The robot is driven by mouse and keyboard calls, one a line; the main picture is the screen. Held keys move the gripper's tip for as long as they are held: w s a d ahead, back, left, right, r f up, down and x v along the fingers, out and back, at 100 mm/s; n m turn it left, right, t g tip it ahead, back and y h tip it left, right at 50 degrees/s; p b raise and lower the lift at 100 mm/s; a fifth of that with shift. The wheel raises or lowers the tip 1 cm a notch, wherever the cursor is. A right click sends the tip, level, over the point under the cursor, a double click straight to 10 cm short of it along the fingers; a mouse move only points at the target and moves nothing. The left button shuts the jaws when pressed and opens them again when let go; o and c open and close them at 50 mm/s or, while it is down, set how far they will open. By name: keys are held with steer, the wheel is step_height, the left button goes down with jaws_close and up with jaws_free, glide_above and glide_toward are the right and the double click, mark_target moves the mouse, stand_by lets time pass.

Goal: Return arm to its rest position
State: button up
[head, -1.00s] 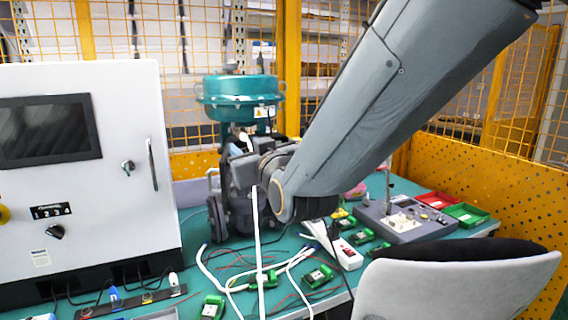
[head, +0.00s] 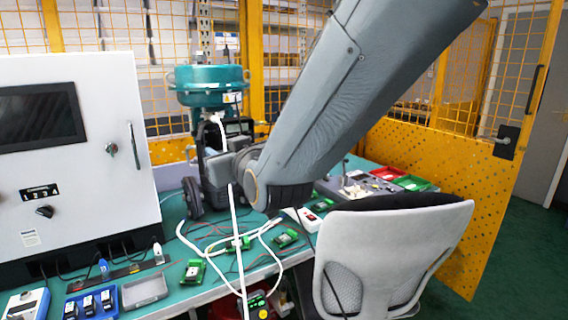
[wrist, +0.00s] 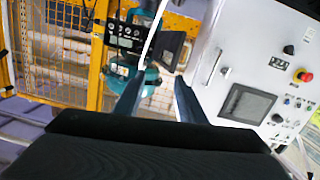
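My gripper (wrist: 159,76) shows in the wrist view with its two dark fingers apart and nothing held between them. Beyond the fingertips are the teal valve actuator (wrist: 134,80) and a dark boxy device with an open cover (wrist: 170,48). In the head view the teal actuator (head: 209,78) stands upright at the back of the bench. My grey arm is stretched from the upper right down towards the valve, not folded in. Dark parts around my wrist and the valve body overlap there.
A white control cabinet (head: 75,120) stands at left. A grey chair (head: 385,250) is in front of the bench (head: 190,272). Green modules (head: 192,272) and white cables lie on the bench. Yellow mesh fencing (head: 440,170) closes the back and right. Green floor is clear at far right.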

steer(key=s+d+f+m+g+h, duration=0.2)
steer(key=d+f+g+h, duration=0.1)
steer(key=d+f, duration=0.65)
steer(key=s+d+f+m+g+h, duration=0.2)
steer(key=d+f+g+h, duration=0.15)
steer(key=d+f, duration=0.6)
steer(key=s+d+f+m+g+h, duration=0.1)
steer(key=s+d+f+g, duration=0.2)
steer(key=s+d, duration=0.3)
steer(key=s+d+f+m+g+h, duration=0.1)
steer(key=s+d+f+m+g, duration=0.1)
steer(key=s+d+f+g, duration=0.2)
steer(key=s+d, duration=0.3)
steer(key=s, duration=0.3)
steer(key=shift+s+d+f+g, duration=0.15)
steer(key=shift+s+d+g, duration=0.05)
steer(key=shift+g, duration=0.15)
